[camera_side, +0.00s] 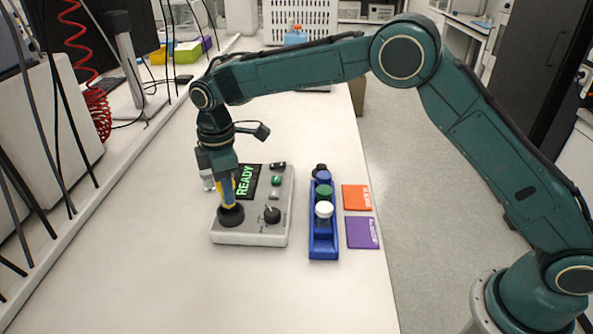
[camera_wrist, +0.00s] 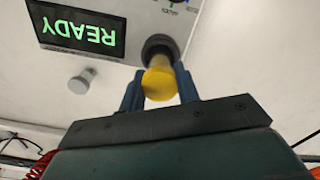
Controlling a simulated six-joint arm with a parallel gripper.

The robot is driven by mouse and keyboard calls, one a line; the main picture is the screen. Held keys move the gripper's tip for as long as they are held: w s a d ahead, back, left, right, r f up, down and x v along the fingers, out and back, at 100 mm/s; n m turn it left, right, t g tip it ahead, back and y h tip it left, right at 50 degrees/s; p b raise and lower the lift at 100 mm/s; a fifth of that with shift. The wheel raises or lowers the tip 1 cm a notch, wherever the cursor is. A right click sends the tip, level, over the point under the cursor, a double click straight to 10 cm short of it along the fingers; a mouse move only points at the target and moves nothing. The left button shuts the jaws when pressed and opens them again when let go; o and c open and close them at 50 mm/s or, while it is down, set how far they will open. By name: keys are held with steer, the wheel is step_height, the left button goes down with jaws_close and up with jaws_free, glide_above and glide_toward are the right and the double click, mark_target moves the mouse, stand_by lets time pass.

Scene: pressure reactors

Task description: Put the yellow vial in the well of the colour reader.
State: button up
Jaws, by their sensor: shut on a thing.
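My gripper (camera_side: 228,190) is shut on the yellow vial (camera_side: 227,193) at the front left of the colour reader (camera_side: 252,239). In the wrist view the yellow vial (camera_wrist: 160,82) sits between my two fingers (camera_wrist: 160,90). The dark round well (camera_side: 231,215) of the reader is directly below the vial in the side view. In the wrist view the vial's far end meets the well's dark ring (camera_wrist: 160,45). How deep the vial sits in it is hidden. The reader's screen (camera_side: 245,181) reads READY in green.
A blue rack (camera_side: 323,252) with blue, green and white-capped vials stands right of the reader. An orange card (camera_side: 357,197) and a purple card (camera_side: 362,232) lie beyond it. The front bench is clear.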

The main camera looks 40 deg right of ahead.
steer(key=shift+f, duration=0.95)
steer(key=shift+f, duration=0.35)
steer(key=shift+f, duration=0.5)
stand_by(0.4)
steer(key=o, duration=1.5)
steer(key=shift+r, duration=0.15)
steer(key=shift+r, duration=3.35)
steer(key=shift+r, duration=0.1)
